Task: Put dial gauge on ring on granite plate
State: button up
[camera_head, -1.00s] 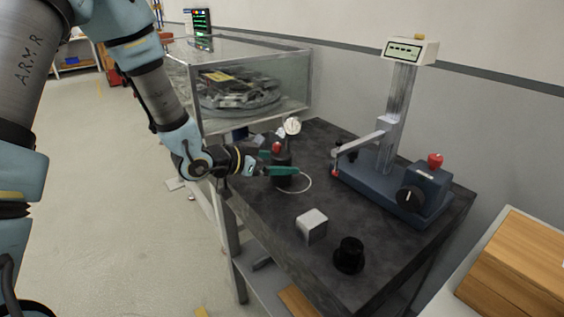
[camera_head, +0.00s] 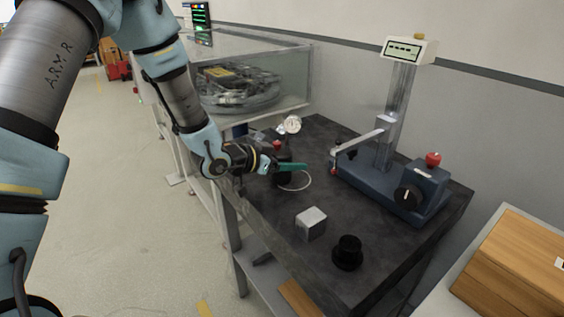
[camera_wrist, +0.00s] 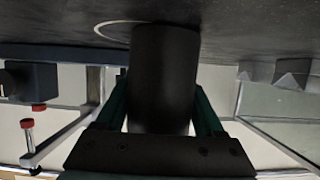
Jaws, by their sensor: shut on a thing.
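The dial gauge has a round white face (camera_head: 292,125) above a black cylindrical base (camera_head: 284,181). My gripper (camera_head: 290,167) has its green fingers on either side of that base, and is shut on it. In the wrist view, the black cylinder (camera_wrist: 165,80) stands between the fingers. The thin white ring (camera_head: 306,184) is marked on the dark granite plate (camera_head: 270,222), and part of it is hidden behind the base. In the wrist view the ring (camera_wrist: 108,32) runs left of the cylinder. I cannot tell whether the base touches the plate.
A blue measuring stand (camera_head: 375,180) with a column and side arm is at the plate's back right. A grey block (camera_head: 311,223) and a black knobbed piece (camera_head: 348,252) sit nearer the front. A glass case (camera_head: 265,80) stands behind at left.

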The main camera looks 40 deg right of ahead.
aim_at(291, 126)
grip_shut()
jog(key=shift+r, duration=0.15)
dwell(0.4)
notch_tip(291, 126, up, 10)
jog(key=shift+f+b, duration=0.1)
jog(key=shift+b, duration=0.6)
